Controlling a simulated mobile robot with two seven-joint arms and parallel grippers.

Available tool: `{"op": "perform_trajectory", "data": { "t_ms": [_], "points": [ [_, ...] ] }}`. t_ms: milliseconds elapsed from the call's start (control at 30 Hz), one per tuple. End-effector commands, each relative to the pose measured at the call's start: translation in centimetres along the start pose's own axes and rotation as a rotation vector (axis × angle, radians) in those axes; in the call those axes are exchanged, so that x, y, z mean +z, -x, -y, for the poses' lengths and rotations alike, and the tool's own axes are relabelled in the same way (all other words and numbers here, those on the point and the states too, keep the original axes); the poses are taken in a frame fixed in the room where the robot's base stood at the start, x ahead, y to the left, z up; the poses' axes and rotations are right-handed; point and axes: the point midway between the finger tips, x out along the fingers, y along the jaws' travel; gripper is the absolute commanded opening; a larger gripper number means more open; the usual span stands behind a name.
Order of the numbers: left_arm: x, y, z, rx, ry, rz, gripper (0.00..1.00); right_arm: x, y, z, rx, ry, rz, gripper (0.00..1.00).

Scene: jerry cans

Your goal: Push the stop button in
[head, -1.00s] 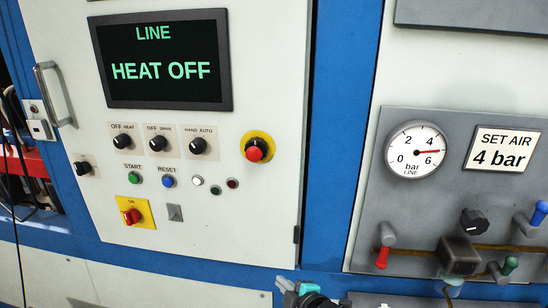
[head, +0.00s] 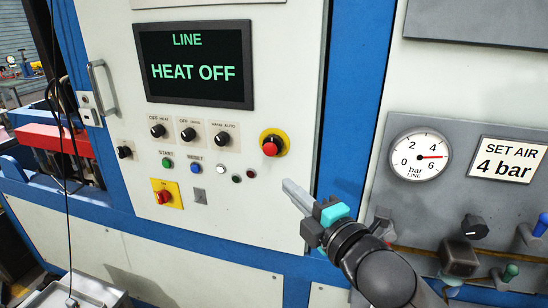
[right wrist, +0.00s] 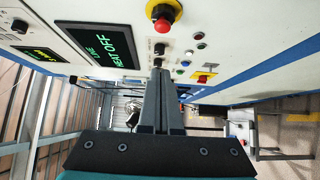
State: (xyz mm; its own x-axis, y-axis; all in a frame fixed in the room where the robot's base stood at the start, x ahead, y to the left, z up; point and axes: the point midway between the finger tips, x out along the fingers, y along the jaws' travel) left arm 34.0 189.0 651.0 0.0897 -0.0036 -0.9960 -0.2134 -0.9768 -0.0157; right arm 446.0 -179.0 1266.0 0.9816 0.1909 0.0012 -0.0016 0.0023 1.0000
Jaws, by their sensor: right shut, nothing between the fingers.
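The stop button (head: 270,148) is a red mushroom head on a black stem with a round yellow plate behind it. It sits on the white cabinet door, below and right of the screen. My right gripper (head: 288,185) is shut and empty. Its grey fingertips are below and a little right of the button in the head view, apart from it. In the right wrist view the stop button (right wrist: 162,22) stands out at the top, above the shut fingers (right wrist: 158,73). My left gripper is in neither view.
The screen (head: 196,65) reads HEAT OFF. Black knobs (head: 189,134), small buttons (head: 196,168) and a red switch on a yellow plate (head: 166,194) lie left of the stop button. An air panel with a gauge (head: 420,155) and valves is at the right.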

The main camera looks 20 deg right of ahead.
Motion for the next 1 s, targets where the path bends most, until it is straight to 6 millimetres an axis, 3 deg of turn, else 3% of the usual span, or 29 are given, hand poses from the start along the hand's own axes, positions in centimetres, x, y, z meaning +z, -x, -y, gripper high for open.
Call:
{"op": "perform_trajectory", "data": {
  "t_ms": [333,900,1000],
  "points": [
    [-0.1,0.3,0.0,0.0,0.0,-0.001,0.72,0.0,-1.6,0.0,0.0,-0.003,0.001,0.0],
    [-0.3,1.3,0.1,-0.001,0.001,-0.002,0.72,0.0,-10.1,-0.1,0.0,-0.004,0.001,0.0],
    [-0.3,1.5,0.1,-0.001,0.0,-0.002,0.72,1.0,-11.1,0.0,-0.002,0.0,0.002,0.0]
  ]
}}
